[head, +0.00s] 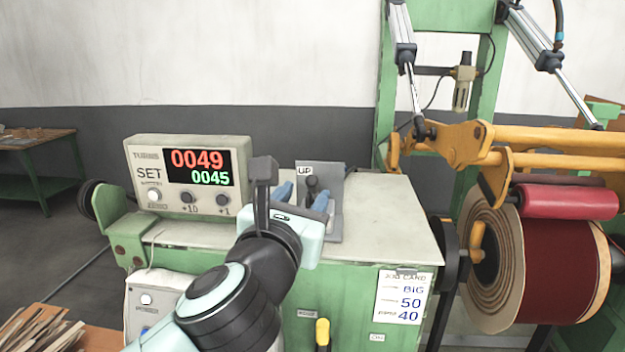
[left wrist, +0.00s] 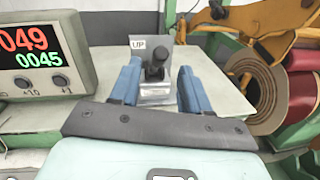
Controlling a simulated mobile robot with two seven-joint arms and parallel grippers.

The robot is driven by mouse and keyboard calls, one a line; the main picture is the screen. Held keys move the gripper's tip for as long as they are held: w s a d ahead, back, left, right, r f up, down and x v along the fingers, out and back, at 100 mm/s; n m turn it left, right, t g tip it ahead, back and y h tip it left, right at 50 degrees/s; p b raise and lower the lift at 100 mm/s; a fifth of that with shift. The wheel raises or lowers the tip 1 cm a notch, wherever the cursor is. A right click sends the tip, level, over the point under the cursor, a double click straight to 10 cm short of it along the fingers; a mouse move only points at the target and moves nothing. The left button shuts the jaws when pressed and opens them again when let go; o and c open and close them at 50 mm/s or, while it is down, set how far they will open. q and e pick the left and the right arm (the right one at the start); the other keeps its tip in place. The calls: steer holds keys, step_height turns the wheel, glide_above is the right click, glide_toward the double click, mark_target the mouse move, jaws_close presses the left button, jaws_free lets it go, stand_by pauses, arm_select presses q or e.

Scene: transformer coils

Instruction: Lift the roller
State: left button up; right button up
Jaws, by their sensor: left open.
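A red roller (head: 570,202) on yellow arms (head: 520,140) rests at the top of the large dark-red coil (head: 565,262) at the right; the roller also shows at the right edge of the left wrist view (left wrist: 302,57). A lever with a dark knob (head: 312,184) stands on a grey bracket marked UP (head: 330,176) on the green cabinet. My left gripper (head: 302,194) is open, its blue fingers on either side of the knob. In the left wrist view the knob (left wrist: 157,57) sits between and beyond the fingertips, with gaps on both sides. My right gripper is out of view.
A counter box (head: 190,174) showing 0049 and 0045 stands left of the lever on the pale cabinet top (head: 385,225). A job card (head: 404,297) is on the cabinet front. The cabinet top right of the lever is clear. Pneumatic cylinders (head: 535,40) stand above the yellow arms.

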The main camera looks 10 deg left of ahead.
mark_target(310, 187)
arm_select(q)
steer(key=w, duration=0.4)
steer(key=w+p, duration=0.1)
steer(key=w, duration=0.1)
steer(key=shift+w+d, duration=0.1)
steer(key=shift+d, duration=0.25)
jaws_close()
